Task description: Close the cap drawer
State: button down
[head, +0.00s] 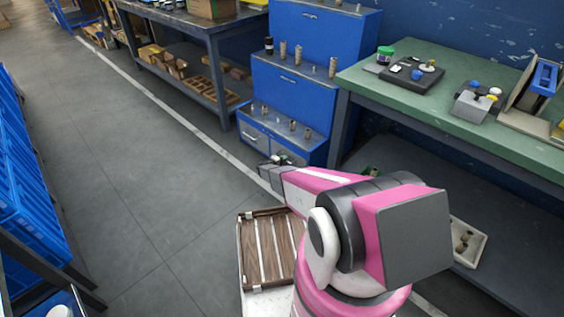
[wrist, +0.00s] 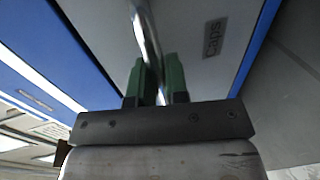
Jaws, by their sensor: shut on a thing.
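The cap drawer has a grey front (wrist: 195,60) with a dark "caps" label (wrist: 214,37) in the wrist view. A shiny bar handle (wrist: 148,35) runs down its front. My gripper (wrist: 158,80) has green fingers, one on each side of the handle, and is shut on it. In the head view my gripper (head: 277,163) is at the low front of the blue stepped cabinet (head: 305,85), by its bottom drawers. My arm and gripper hide part of that drawer front, and I cannot tell how far the drawer is out.
Another grey drawer front (head: 253,133) sits to the left in the cabinet. Small cylinders stand on the cabinet steps. A green-topped table (head: 430,105) is at the right and a dark workbench (head: 200,25) at the back left. A slatted wooden tray (head: 268,250) is near me. Open floor lies left.

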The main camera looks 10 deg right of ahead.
jog(key=c, duration=1.1)
grip_release()
jog(key=shift+w+d, duration=0.1)
jog(key=shift+d, duration=0.15)
jog(key=shift+c, duration=0.2)
jog(key=v, duration=1)
jog(key=shift+s+a, duration=0.2)
jog(key=shift+a, duration=0.15)
jog(key=shift+r, duration=0.1)
jog(key=s+d+r+m+g, duration=0.2)
jog(key=s+d+r, duration=0.15)
jog(key=r, duration=0.25)
jog(key=s+d+r+m+g, duration=0.1)
jog(key=s+d+r+g, duration=0.25)
jog(key=r, duration=0.25)
jog(key=s+a+r+m+g+y, duration=0.2)
jog(key=s+r+y, duration=1)
jog(key=s+r, duration=1.4)
jog(key=shift+s+r+m+g+y, duration=0.3)
jog(key=shift+m+g, duration=0.55)
jog(key=shift+m, duration=0.25)
